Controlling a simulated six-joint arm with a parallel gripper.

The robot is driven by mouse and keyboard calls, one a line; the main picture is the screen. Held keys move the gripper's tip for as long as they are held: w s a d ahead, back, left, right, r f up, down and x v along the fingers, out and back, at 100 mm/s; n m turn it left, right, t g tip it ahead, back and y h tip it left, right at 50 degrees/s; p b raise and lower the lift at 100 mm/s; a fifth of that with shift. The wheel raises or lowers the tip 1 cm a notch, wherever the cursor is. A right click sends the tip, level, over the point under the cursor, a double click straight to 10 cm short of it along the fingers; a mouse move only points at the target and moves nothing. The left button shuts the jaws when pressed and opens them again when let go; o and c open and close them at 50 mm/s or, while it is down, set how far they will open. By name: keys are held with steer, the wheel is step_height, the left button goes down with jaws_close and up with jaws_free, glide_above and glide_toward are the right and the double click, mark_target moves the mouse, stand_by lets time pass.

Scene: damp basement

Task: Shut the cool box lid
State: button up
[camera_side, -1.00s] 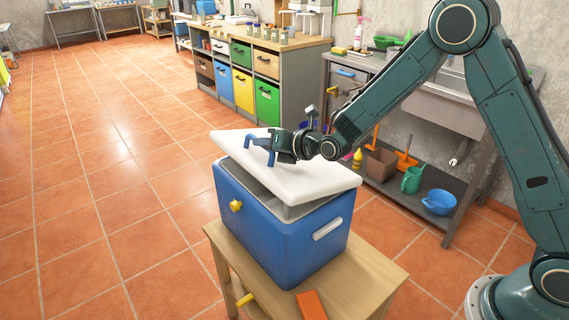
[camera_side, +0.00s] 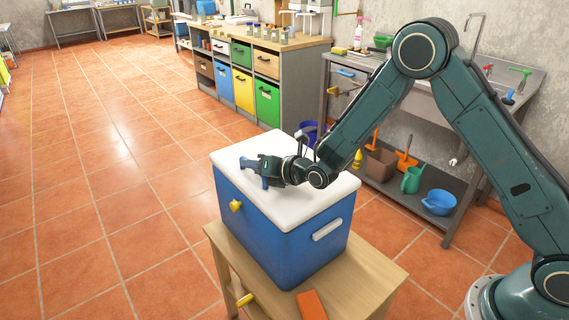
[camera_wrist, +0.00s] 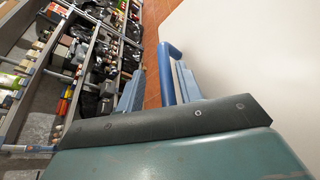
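The blue cool box (camera_side: 270,225) stands on a small wooden table. Its white lid (camera_side: 315,195) lies flat on top, and no gap shows along the two sides facing the side camera. My gripper (camera_side: 256,173) is low over the lid's left part, with its blue fingers apart and nothing between them. I cannot tell whether it touches the lid. In the wrist view the lid (camera_wrist: 250,70) fills the right side, and a gap shows between the fingers of my gripper (camera_wrist: 152,88). A yellow knob (camera_side: 236,206) is on the box's front and a pale handle (camera_side: 327,229) on its side.
An orange block (camera_side: 311,305) lies on the wooden table (camera_side: 365,280) in front of the box. A workbench with coloured drawers (camera_side: 255,85) and a sink unit (camera_side: 475,110) stand behind. The tiled floor to the left is clear.

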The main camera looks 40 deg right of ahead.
steer(key=shift+s+d, duration=0.1)
steer(key=shift+s, duration=0.05)
steer(key=shift+v, duration=6.75)
steer(key=shift+r, duration=0.15)
steer(key=s+d+r+m+g+h, duration=0.1)
steer(key=s+d+r+m+g, duration=0.1)
steer(key=s+r+m, duration=0.5)
steer(key=s+d+r+m+g, duration=0.3)
steer(key=s+r+m, duration=0.1)
steer(key=m, duration=0.5)
steer(key=s+d+r+m+g+h, duration=0.1)
steer(key=s+d+m, duration=0.1)
steer(key=s+m, duration=0.5)
steer(key=s+d+r+m+g+h, duration=0.1)
steer(key=s+d+r+m+g, duration=0.1)
steer(key=s+m, duration=0.6)
steer(key=shift+s, duration=1.8)
steer(key=shift+o, duration=0.4)
steer(key=shift+r, duration=0.15)
